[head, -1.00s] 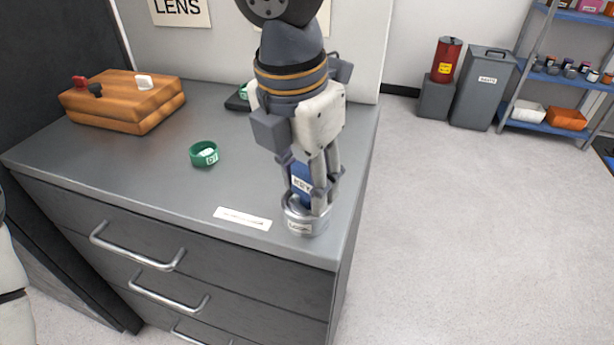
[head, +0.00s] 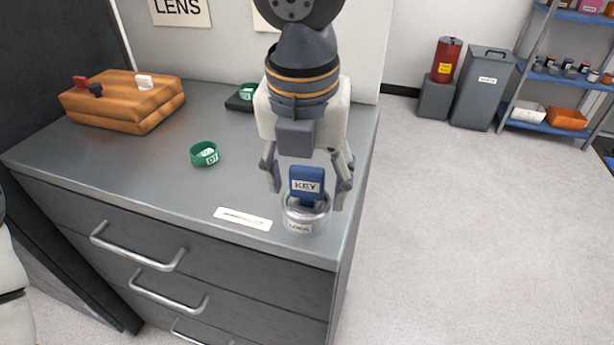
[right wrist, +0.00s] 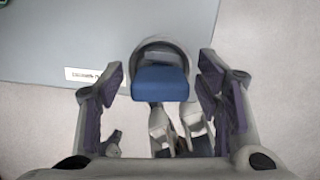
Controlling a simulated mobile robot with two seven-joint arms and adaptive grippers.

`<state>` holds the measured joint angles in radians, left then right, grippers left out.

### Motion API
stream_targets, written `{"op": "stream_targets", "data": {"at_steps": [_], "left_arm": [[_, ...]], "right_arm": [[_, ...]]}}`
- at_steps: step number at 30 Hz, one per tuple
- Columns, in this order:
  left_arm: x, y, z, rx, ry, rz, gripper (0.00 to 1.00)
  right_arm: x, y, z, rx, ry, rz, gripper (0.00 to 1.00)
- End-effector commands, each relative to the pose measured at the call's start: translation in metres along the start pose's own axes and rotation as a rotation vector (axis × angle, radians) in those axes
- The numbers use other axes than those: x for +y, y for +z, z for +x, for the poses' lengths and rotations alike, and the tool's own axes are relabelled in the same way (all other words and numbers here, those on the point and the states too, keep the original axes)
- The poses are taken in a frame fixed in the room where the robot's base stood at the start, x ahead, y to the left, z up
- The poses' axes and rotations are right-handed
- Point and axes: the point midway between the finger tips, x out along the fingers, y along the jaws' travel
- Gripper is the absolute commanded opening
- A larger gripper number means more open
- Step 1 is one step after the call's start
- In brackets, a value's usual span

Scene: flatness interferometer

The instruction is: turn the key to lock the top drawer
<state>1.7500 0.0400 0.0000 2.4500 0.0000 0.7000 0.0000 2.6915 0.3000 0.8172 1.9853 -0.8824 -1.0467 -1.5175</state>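The blue key (head: 307,184), labelled KEY, stands upright in the round silver lock (head: 305,217) at the front right corner of the cabinet top. In the right wrist view the key (right wrist: 160,83) lies between my fingers, with the lock ring (right wrist: 165,45) around it. My right gripper (head: 308,190) is open, its fingers on either side of the key and apart from it. The top drawer (head: 200,262) looks closed, with a bar handle (head: 137,250). My left gripper is not in view; only a part of my left arm shows at the left edge.
A white label strip (head: 243,218) lies left of the lock. A dark pad (head: 240,102) holds another green ring. Open floor lies to the right.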

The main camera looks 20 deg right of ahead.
Motion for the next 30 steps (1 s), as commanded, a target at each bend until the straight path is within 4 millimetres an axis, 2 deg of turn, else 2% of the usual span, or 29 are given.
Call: {"op": "stream_targets", "data": {"at_steps": [5, 12, 18, 22, 30], "left_arm": [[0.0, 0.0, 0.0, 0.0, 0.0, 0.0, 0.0], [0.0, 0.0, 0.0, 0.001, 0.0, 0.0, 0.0], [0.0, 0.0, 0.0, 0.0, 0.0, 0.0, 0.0], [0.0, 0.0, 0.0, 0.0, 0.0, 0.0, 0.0], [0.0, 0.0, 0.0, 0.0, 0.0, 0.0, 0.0]], "right_arm": [[0.001, 0.001, -0.012, -0.003, 0.002, 0.004, 0.59], [0.001, 0.001, -0.076, -0.004, 0.005, 0.002, 0.59], [0.001, 0.0, -0.113, -0.002, 0.002, 0.0, 0.59], [0.0, 0.0, -0.12, 0.001, -0.001, 0.0, 0.59], [0.0, 0.0, -0.12, 0.001, -0.001, 0.0, 0.59]]}}
